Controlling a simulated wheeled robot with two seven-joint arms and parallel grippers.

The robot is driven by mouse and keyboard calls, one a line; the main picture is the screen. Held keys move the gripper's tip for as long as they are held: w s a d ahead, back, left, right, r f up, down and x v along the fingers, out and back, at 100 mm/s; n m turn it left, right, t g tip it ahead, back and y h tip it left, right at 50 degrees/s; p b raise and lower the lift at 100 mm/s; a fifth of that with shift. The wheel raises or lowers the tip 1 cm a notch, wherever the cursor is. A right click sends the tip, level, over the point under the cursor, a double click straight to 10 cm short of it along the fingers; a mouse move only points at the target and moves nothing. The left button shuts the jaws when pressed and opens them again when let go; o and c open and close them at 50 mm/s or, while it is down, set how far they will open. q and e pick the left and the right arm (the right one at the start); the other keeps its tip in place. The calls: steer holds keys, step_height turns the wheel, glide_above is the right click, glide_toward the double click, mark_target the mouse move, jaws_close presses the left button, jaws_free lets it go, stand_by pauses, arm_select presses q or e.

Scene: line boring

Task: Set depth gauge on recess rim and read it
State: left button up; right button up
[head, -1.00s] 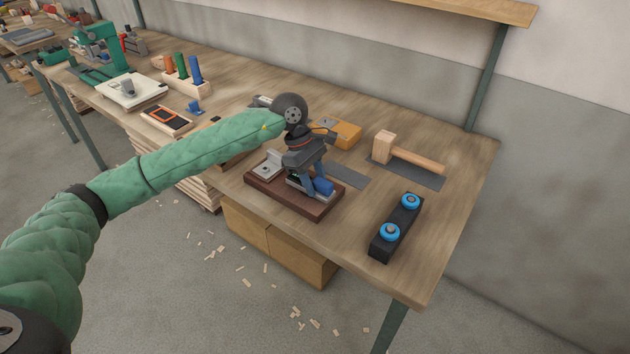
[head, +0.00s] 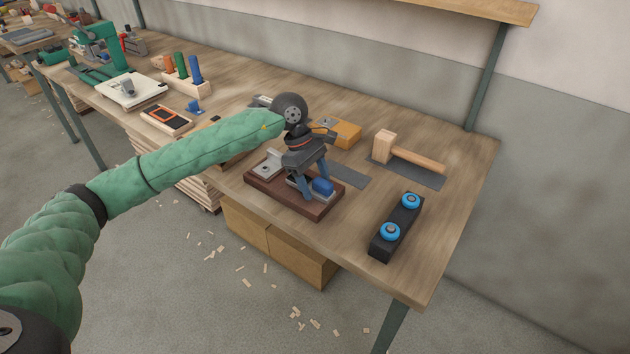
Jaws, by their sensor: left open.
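A dark brown board (head: 265,188) lies near the front edge of the bench. A pale metal block (head: 266,168) sits on its left part. On its right part is a small grey and blue device (head: 323,187), possibly the depth gauge. It is partly hidden by my fingers, and I cannot make out a reading or a recess rim. My left gripper (head: 313,184) points down over this device, its two blue-grey fingers spread apart. I cannot tell whether they touch it. My right gripper is not in view.
A black block with two blue rings (head: 396,228) stands to the right. A wooden mallet (head: 410,154) lies on a grey mat behind it. An orange-yellow box (head: 346,134) stands behind my gripper. A rack with coloured handles (head: 186,84) is at the back left.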

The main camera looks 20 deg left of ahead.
arm_select(q)
steer(key=shift+v, duration=3.95)
